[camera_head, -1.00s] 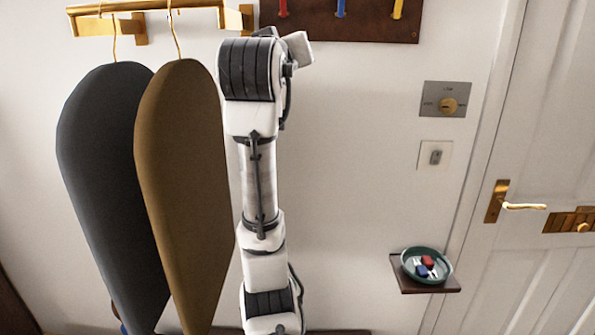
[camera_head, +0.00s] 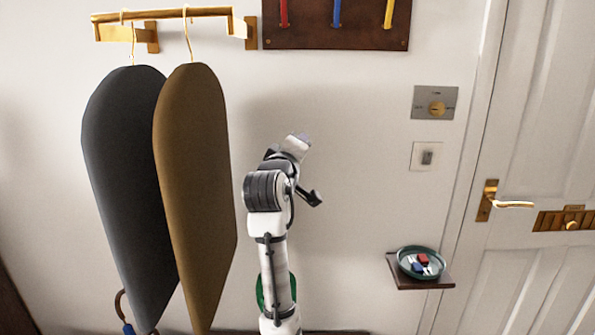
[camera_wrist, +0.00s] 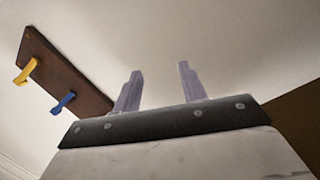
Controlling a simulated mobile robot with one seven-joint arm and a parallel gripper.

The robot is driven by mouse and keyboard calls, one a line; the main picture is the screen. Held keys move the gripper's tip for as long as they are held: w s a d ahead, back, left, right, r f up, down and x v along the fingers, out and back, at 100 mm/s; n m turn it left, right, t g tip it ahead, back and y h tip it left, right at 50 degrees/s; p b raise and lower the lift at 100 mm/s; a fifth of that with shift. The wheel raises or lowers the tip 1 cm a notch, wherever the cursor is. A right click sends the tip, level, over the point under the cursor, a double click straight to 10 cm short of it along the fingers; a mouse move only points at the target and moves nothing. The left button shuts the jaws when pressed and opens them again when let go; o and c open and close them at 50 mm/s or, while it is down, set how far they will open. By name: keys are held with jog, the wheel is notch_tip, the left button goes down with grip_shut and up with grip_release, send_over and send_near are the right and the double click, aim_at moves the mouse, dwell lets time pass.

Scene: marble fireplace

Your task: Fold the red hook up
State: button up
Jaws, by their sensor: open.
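The red hook (camera_head: 284,12) is at the left end of a dark wooden board (camera_head: 345,37) on the wall. The top of the frame cuts it off, so I cannot tell its fold state. The blue hook (camera_head: 336,12) and the yellow hook (camera_head: 389,13) hang to its right. The wrist view shows the yellow hook (camera_wrist: 26,71) and the blue hook (camera_wrist: 63,103); the red one does not show. My gripper (camera_wrist: 160,68) is open and empty, its fingers apart from the board. In the head view my arm's upper end is below the board; the fingers are not clear there.
A dark garment (camera_head: 115,180) and a brown garment (camera_head: 195,190) hang from a brass rail (camera_head: 180,14), close left of my arm. A dial plate (camera_head: 434,102), a switch (camera_head: 426,156), a shelf with a bowl (camera_head: 420,262) and a door (camera_head: 545,120) are at right. Wall between is clear.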

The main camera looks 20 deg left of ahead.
jog(key=shift+d+f+n, duration=0.2)
jog(key=shift+f+n, duration=0.5)
jog(key=shift+f, duration=1.1)
